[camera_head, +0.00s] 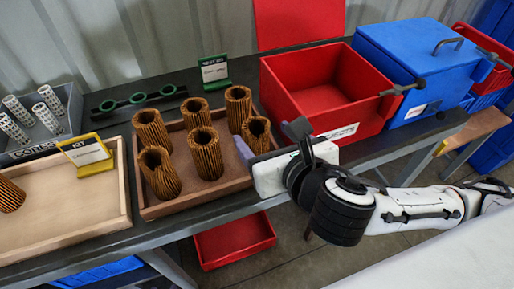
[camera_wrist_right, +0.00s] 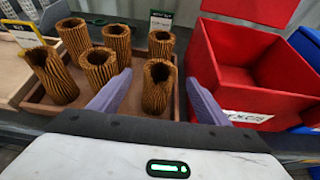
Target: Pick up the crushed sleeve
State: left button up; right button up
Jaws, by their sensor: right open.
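Several brown pleated sleeves stand upright in a wooden tray (camera_head: 155,210). The crushed sleeve (camera_head: 256,134) looks like the one at the tray's right side, its rim bent out of round; it also shows in the right wrist view (camera_wrist_right: 158,90). My right gripper (camera_wrist_right: 158,78) is open, with one purple finger on each side of this sleeve. A gap shows between each finger and the sleeve, so it is not gripped. In the head view one purple finger (camera_head: 243,148) shows left of the sleeve; the other is hidden. My left gripper is not in view.
A red open bin (camera_head: 345,135) stands just right of the tray, with a blue lidded box (camera_head: 425,60) beyond. A green sign (camera_head: 214,72) and a green-ringed rack (camera_head: 138,98) are behind. A shallow tray (camera_head: 75,225) holding one sleeve lies left.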

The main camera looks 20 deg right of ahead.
jog(key=w+f+b, duration=0.1)
jog(key=w+b, duration=0.1)
jog(key=b, duration=0.1)
jog(key=shift+f+b, duration=0.35)
jog(key=shift+f, duration=0.05)
jog(key=shift+r+x, duration=0.25)
jog(key=shift+x, duration=0.95)
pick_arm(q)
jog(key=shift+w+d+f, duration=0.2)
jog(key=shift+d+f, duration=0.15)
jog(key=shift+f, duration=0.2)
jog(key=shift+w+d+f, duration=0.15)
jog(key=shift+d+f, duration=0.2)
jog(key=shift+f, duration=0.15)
pick_arm(e)
jog(key=shift+w, duration=0.1)
jog(key=shift+c, duration=0.3)
jog(key=c, duration=1.1)
